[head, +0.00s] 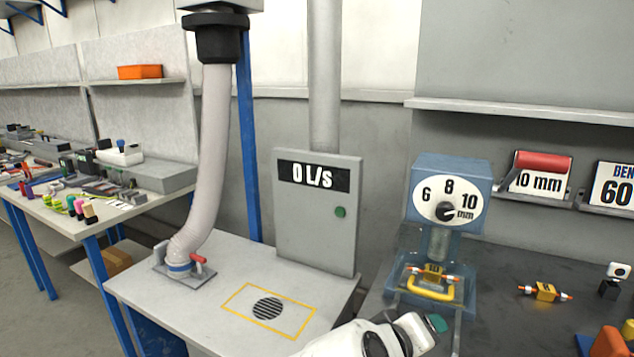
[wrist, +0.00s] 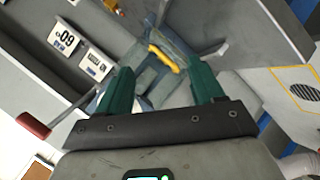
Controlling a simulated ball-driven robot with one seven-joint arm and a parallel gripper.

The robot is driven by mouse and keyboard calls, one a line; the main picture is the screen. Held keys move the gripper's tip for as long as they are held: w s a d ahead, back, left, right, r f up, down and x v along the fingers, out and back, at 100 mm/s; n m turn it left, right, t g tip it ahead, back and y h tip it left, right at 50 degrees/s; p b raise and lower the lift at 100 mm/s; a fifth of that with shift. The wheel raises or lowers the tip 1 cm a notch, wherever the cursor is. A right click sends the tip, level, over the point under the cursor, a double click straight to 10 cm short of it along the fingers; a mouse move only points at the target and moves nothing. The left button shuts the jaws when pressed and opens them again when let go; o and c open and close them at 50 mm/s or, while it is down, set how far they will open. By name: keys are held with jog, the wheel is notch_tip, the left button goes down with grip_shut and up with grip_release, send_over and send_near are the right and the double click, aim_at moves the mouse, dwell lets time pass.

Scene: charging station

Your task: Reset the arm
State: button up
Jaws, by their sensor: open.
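My gripper (wrist: 162,92) shows in the wrist view with two green fingers spread apart and nothing between them. In the head view only part of my white arm and a green tip (head: 438,323) show at the bottom, in front of the dark bench. Beyond the fingers is a blue machine (head: 450,190) with a dial marked 6, 8 and 10 mm. A yellow handle (head: 430,291) sits low on its front, and it also shows in the wrist view (wrist: 163,58). A yellow-and-orange part (head: 434,272) lies in the machine just above the handle.
A grey cabinet (head: 316,225) reading 0 L/s stands behind a light table (head: 205,316) with a yellow-framed grille (head: 268,308). A hose (head: 205,160) rises at its left. Another yellow-and-orange part (head: 545,291) lies on the dark bench (head: 500,325). A red roller (head: 543,161) is on the wall shelf.

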jog(key=s+d+f+g+y+p, duration=0.2)
jog(key=s+d+f+g, duration=0.1)
jog(key=s+d+f, duration=0.65)
jog(key=s+f+m+g+y+p, duration=0.1)
jog(key=s+f+y, duration=0.1)
jog(key=s, duration=0.6)
jog(key=s+d+f+m+g+y+p, duration=0.1)
jog(key=s+f+g+y, duration=0.1)
jog(key=s+f, duration=0.3)
jog(key=s+d+f+m+g+y+p, duration=0.1)
jog(key=s+f, duration=0.3)
jog(key=s, duration=0.6)
jog(key=shift+s+y+p, duration=0.35)
jog(key=shift+y+p, duration=0.1)
jog(key=shift+y, duration=0.15)
